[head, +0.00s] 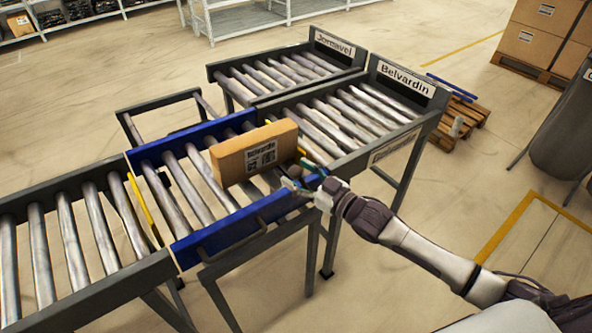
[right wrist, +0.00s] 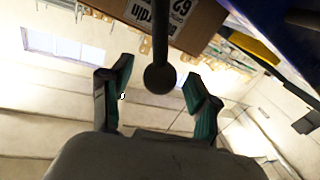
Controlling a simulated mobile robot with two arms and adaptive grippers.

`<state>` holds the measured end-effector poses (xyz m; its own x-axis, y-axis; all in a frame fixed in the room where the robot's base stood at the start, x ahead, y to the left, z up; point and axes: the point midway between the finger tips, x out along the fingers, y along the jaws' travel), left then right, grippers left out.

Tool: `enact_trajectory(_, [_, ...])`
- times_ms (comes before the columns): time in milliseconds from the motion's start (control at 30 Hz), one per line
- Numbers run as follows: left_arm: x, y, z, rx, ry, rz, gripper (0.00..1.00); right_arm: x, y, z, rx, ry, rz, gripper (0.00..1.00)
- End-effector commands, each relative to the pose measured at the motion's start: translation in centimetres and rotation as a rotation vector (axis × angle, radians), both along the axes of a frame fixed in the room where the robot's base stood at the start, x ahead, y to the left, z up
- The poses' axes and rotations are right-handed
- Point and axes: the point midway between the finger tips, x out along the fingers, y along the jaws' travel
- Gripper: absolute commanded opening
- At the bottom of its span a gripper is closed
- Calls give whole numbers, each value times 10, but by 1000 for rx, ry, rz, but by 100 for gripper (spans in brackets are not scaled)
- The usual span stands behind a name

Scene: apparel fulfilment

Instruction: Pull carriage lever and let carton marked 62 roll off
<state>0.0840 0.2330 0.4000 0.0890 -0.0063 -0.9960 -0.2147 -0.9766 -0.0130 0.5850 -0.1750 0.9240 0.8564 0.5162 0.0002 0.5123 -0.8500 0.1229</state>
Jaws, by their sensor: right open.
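The brown carton (head: 232,160) sits on the rollers of the blue-framed carriage (head: 222,232), near its right end. Its label reads Belvardin in the head view; the carton (right wrist: 205,22) shows 62 upside down in the right wrist view. The carriage lever is a dark rod with a ball knob (right wrist: 160,79); the knob shows small in the head view (head: 296,171). My right gripper (head: 303,178) is open, with its green-padded fingers (right wrist: 156,80) on either side of the knob, apart from it. My left gripper is not in view.
A roller conveyor (head: 62,228) lies left of the carriage. To the right are lanes signed Belvardin (head: 402,78) and Jormavel (head: 333,47); the carriage lines up with the Belvardin lane. A yellow bar (head: 143,210) stands at the carriage's left side. A pallet (head: 470,116) lies behind.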

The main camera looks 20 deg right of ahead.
Motion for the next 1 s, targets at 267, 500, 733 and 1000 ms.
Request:
enact_trajectory(267, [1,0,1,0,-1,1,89,9,6,0,-1,0,0,61])
enact_trajectory(500, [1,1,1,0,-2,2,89,9,6,0,-1,0,0,48])
enact_trajectory(733, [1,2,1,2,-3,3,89,9,5,0,-1,0,0,9])
enact_trajectory(1000, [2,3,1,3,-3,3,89,9,5,0,-1,0,0,0])
